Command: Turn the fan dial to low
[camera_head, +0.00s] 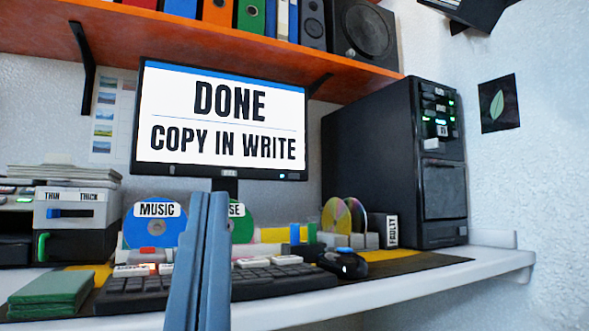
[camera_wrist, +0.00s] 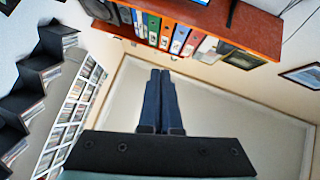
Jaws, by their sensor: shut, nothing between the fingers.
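No fan dial can be made out for certain in either view. The black computer tower (camera_head: 365,165) stands at the right end of the desk. Its front has small controls, labels and green lights near the top, too small to read. My gripper (camera_head: 209,196) shows as two blue fingers pressed together, pointing up in front of the monitor's lower edge and the discs. In the wrist view my gripper (camera_wrist: 160,74) is shut and empty, pointing into open room towards the ceiling and upper wall. My fingers hide part of a green disc.
The monitor (camera_head: 220,122) reads "DONE COPY IN WRITE". An orange shelf (camera_head: 230,45) overhangs the desk. A blue disc (camera_head: 153,232) labelled MUSIC, a keyboard (camera_head: 290,278) and a mouse (camera_head: 343,264) crowd the desk (camera_head: 480,275). The wrist view shows disc shelves (camera_wrist: 75,115) at left.

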